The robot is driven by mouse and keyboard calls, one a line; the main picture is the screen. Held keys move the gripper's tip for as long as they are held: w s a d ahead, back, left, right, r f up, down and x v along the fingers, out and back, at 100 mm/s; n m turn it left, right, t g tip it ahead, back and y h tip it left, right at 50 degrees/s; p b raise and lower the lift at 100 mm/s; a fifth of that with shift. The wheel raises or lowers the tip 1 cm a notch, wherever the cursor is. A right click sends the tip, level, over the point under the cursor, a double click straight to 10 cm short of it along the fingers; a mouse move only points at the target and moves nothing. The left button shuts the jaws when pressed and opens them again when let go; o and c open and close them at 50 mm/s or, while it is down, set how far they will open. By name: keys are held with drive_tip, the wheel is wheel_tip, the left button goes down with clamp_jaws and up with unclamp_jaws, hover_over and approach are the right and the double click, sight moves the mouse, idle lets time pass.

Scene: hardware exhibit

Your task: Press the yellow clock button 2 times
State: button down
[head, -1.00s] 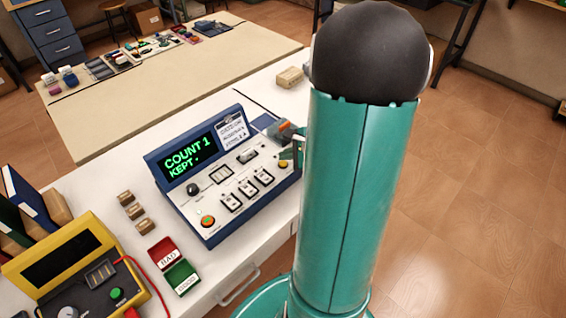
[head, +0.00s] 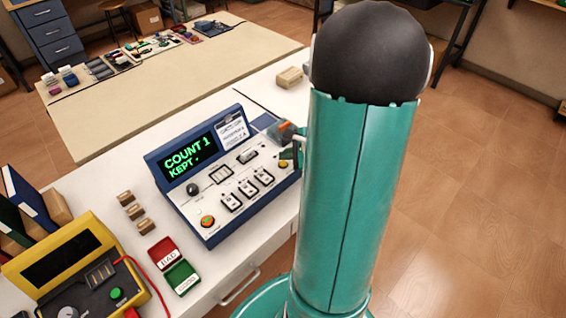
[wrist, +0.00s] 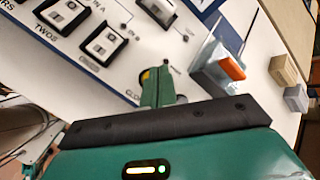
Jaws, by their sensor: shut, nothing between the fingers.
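The yellow clock button (head: 283,164) is at the right end of the sloping face of the blue and white counter panel (head: 216,226). In the wrist view the yellow button (wrist: 145,75) shows only in part, beside and behind my green fingertips. My gripper (wrist: 156,76) is shut and empty, its fingers together right at the button. I cannot tell whether they touch it. In the head view my gripper (head: 288,154) is mostly hidden behind my arm, just above the button. The panel's display (head: 187,158) reads COUNT 1 KEPT in green.
Several switches (head: 247,188) and an orange-red button (head: 208,221) share the panel face. A grey and orange block (wrist: 225,70) stands close to the right of my fingers. Red and green cards (head: 182,277) and a yellow meter (head: 88,222) are at the left.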

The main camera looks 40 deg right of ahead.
drive_tip(key=shift+f, duration=0.15)
drive_tip(key=shift+f, duration=0.3)
drive_tip(key=shift+f, duration=0.45)
idle(0.7)
idle(0.3)
drive_tip(key=shift+r, duration=0.9)
drive_tip(key=shift+r, duration=2.5)
